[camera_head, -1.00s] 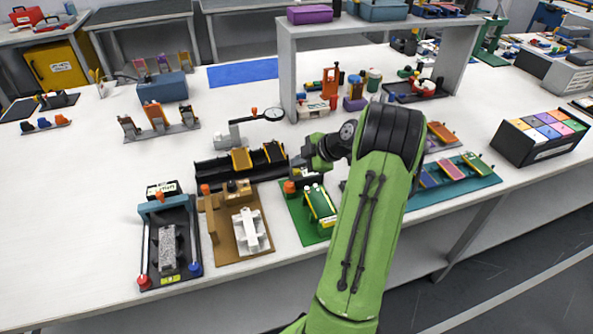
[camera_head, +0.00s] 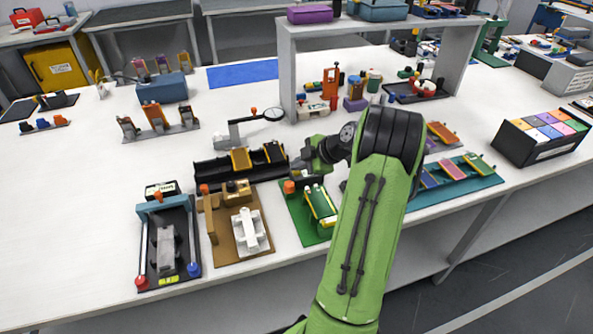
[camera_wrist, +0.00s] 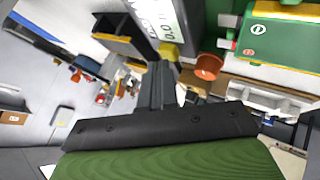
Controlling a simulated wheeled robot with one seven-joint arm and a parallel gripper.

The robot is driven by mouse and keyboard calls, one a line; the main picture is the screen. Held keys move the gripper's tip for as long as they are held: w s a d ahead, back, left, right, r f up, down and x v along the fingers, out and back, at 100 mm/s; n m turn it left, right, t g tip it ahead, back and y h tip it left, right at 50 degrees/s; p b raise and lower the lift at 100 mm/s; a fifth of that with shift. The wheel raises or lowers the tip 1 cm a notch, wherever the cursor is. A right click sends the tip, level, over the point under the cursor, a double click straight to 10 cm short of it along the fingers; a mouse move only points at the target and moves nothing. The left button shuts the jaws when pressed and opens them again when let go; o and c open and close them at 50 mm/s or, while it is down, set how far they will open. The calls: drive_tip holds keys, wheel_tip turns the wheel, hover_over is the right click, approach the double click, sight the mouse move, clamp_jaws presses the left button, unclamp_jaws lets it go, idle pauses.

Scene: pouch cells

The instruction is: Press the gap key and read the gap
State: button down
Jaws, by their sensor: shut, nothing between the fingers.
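My gripper (camera_head: 298,167) is shut and empty, pointing left and down just behind the green fixture (camera_head: 316,216). Its dark fingers (camera_wrist: 160,85) show in the wrist view. Near them is a grey-black unit with a white display (camera_wrist: 160,18); digits like "0.0" show, turned sideways, and the rest is cut off or too small. A small yellow block (camera_wrist: 168,50), possibly a key, sits at the display's lower edge, close to the fingertips. I cannot tell whether they touch. In the head view my gripper hides most of this spot. No key label is readable.
An orange knob (camera_head: 289,187) stands at the green fixture's back corner. A brown tray (camera_head: 222,246) with a white part and a black gantry fixture (camera_head: 150,262) stand to the left. A black rack (camera_head: 216,171) lies close behind.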

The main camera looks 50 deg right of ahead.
sight(299, 172)
idle(0.5)
drive_tip(key=shift+r+p, duration=0.4)
drive_tip(key=shift+r, duration=0.45)
drive_tip(key=shift+r+p, duration=1.5)
drive_tip(key=shift+r, duration=1.05)
drive_tip(key=shift+f, duration=0.1)
